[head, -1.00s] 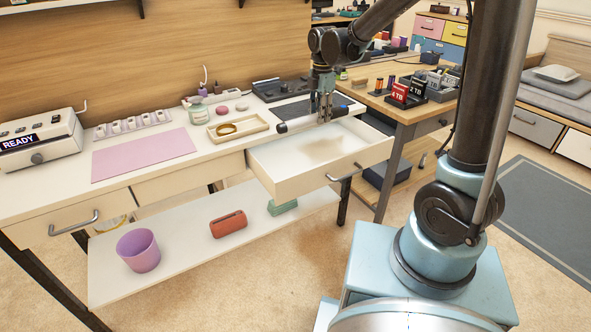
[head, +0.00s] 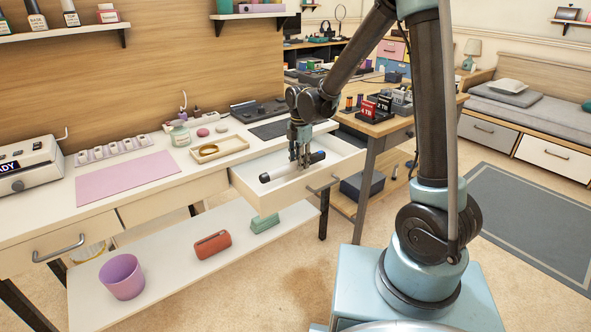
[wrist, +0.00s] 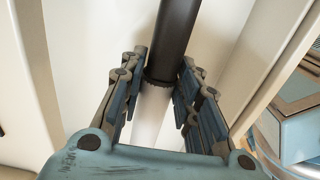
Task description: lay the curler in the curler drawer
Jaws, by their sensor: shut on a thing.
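The curler (head: 279,174) is a white rod with dark ends. The open drawer (head: 266,203) is white with a grey bar handle and sticks out from the desk's right part. The curler is over or inside this drawer; I cannot tell if it touches the floor. In the wrist view the curler's dark barrel (wrist: 175,40) runs away from my gripper (wrist: 163,78), with pale drawer walls on both sides.
On the desk, a wooden tray (head: 220,152) with a gold ring stands left of the drawer, near a pink mat (head: 126,179). A shelf below holds a purple cup (head: 122,276) and a red case (head: 212,245). A wooden side table (head: 375,125) stands to the right.

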